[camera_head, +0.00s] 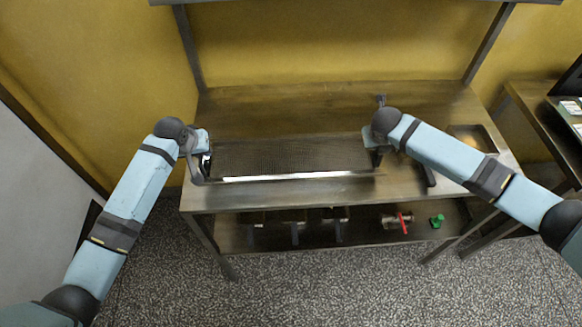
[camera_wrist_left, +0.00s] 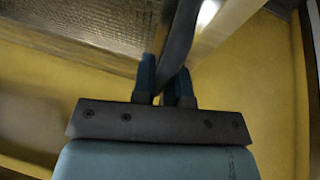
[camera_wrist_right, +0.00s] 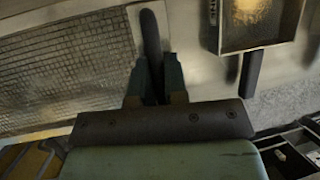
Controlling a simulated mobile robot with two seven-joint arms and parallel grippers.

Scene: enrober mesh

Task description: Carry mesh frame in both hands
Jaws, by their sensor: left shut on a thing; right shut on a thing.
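The mesh frame (camera_head: 290,157) is a long rectangle of dark wire mesh with a bright front edge. It lies level between my two grippers over the front of the metal table; I cannot tell whether it touches the tabletop. My left gripper (camera_head: 205,165) is shut on the dark handle at the frame's left end, and this handle (camera_wrist_left: 178,45) runs between the fingers in the left wrist view. My right gripper (camera_head: 372,142) is at the right end. In the right wrist view its fingers (camera_wrist_right: 153,80) are shut on the right handle (camera_wrist_right: 150,35), beside the mesh (camera_wrist_right: 70,70).
The metal table (camera_head: 440,107) has bare room behind the frame. A shallow tray (camera_head: 473,138) sits at its right. A lower shelf (camera_head: 365,232) holds dark blocks, a red-handled valve (camera_head: 402,222) and a green item (camera_head: 437,220). Another table (camera_head: 540,120) stands at the right.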

